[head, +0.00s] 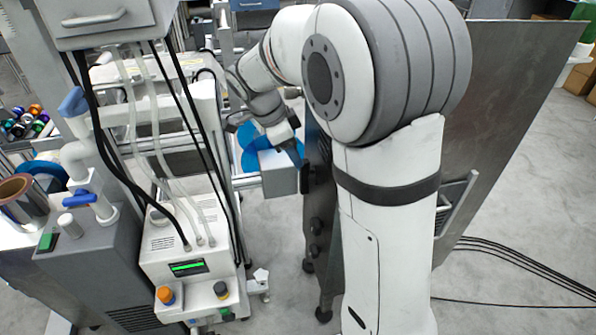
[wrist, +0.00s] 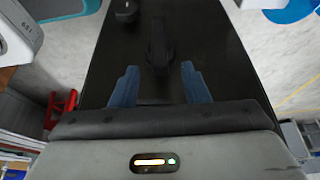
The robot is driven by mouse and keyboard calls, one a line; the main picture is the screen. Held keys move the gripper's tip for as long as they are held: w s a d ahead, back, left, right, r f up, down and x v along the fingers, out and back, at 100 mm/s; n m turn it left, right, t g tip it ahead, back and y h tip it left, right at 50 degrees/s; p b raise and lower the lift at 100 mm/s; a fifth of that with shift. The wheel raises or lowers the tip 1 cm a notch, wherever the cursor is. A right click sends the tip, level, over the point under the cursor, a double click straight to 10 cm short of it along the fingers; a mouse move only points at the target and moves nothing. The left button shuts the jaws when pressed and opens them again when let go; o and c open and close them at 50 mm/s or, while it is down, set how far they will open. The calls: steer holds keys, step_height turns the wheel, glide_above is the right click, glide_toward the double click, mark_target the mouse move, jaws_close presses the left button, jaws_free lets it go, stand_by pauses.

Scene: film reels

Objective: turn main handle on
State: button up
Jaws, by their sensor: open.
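A black handle (wrist: 158,45) stands out from a dark panel (wrist: 215,60) in the wrist view; I take it for the main handle. It lies along the picture's vertical, ahead of and between the two blue fingers of my gripper (wrist: 160,86). The fingers are open, with dark panel showing between them. I cannot tell whether they reach around the handle's near end. In the head view, my gripper (head: 292,150) is beside the dark cabinet's left edge, partly hidden by my arm. A dark fitting (head: 308,179) shows just below it.
A grey-white machine with hoses (head: 190,230) and blue-handled valves (head: 78,199) stands at the left. A blue reel (head: 252,140) and a grey box (head: 279,178) are close to my gripper. Several black cables (head: 520,268) lie on the floor at right. A black knob (wrist: 125,8) sits on the panel.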

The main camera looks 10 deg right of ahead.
mark_target(304, 170)
steer(key=b+x, duration=0.2)
steer(key=x, duration=0.5)
steer(key=shift+d+f, duration=0.1)
steer(key=shift+f, duration=0.15)
steer(key=shift+c, duration=0.3)
steer(key=shift+s, duration=0.1)
steer(key=c, duration=0.6)
